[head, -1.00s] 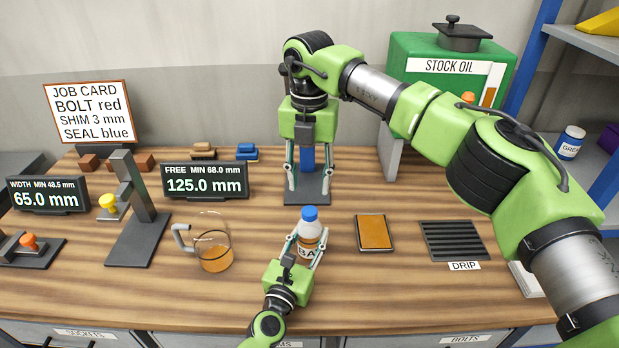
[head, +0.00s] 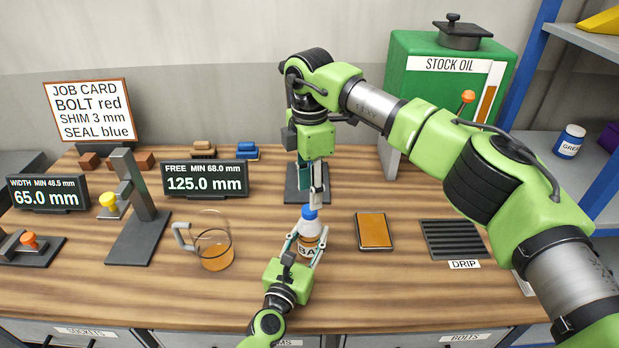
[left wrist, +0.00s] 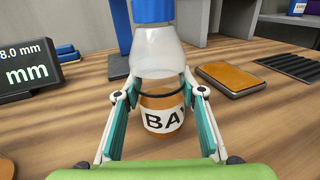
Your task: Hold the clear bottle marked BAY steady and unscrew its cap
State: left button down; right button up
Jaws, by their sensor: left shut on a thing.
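The clear bottle (head: 309,246) marked BAY stands upright on the bench with amber liquid inside; it also shows in the left wrist view (left wrist: 158,65). Its blue cap (head: 309,212) is on the neck, and its lower part shows in the left wrist view (left wrist: 153,10). My left gripper (head: 306,249) is shut on the bottle's body, one finger on each side. My right gripper (head: 315,200) points down over the cap. Its fingers are seen nearly edge-on, with the nearer tip by the cap; I cannot tell whether they touch it.
A glass jug (head: 213,250) with amber liquid stands left of the bottle. An orange-brown pad (head: 374,232) and a drip grate (head: 452,240) lie to the right. A dark stand (head: 296,190) is behind the bottle. The green stock oil tank (head: 420,85) stands at the back.

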aim_at(310, 212)
jog(key=shift+f, duration=2.5)
